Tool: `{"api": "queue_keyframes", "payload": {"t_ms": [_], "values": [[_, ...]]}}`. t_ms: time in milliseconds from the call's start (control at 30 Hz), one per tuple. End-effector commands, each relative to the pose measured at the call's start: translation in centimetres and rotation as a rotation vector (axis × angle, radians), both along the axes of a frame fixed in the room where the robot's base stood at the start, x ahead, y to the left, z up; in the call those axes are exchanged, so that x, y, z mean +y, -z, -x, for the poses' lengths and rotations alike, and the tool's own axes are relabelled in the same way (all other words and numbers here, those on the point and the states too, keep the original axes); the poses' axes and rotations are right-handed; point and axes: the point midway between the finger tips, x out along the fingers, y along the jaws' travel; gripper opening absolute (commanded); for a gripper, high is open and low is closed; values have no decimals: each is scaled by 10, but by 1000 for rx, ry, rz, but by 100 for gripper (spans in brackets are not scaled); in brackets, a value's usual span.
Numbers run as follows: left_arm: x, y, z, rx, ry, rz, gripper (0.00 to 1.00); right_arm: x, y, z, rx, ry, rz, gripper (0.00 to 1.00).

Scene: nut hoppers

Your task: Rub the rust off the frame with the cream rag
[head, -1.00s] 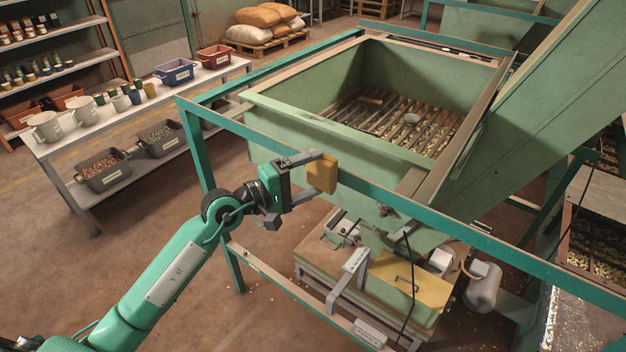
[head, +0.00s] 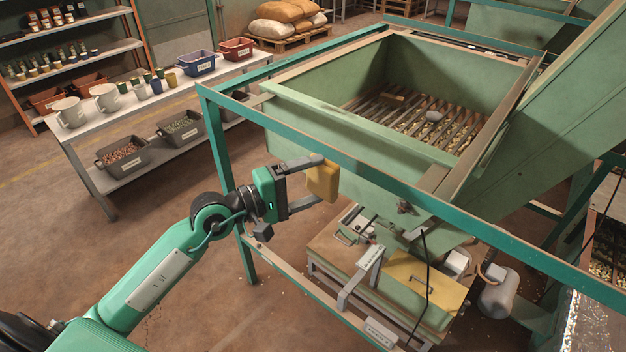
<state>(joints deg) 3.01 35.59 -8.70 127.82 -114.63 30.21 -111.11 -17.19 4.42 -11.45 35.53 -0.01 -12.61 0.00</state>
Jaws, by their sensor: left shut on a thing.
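My left gripper (head: 318,181) is shut on a mustard-yellow pad (head: 326,184), held between its fingertips. The pad looks thick and block-like; I cannot tell whether it is a folded rag, and it looks more yellow than cream. The teal metal frame (head: 372,178) runs around the green hopper (head: 360,140). In the picture the pad sits just below the frame's front rail; I cannot tell whether they touch. I cannot make out a clear rust patch on the rail. My right gripper is not in view.
Under the hopper stands a machine with a yellow plate (head: 418,282) and a hanging dark cable (head: 426,270). A grate (head: 415,125) with nuts lies inside the hopper. A table (head: 150,105) with mugs and bins stands at left. Open floor lies between the table and the frame.

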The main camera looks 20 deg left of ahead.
Motion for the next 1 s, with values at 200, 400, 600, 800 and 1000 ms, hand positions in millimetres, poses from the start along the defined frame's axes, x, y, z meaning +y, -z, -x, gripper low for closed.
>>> {"api": "queue_keyframes", "payload": {"t_ms": [200,400,600,800,1000], "values": [[1,0,1,0,0,0,63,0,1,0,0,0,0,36],[6,2,15,0,-1,-1,63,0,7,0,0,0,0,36],[10,1,28,-1,0,-1,63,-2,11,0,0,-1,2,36],[10,0,28,-1,0,1,63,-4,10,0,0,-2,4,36],[10,0,28,-1,0,1,63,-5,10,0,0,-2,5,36]]}}
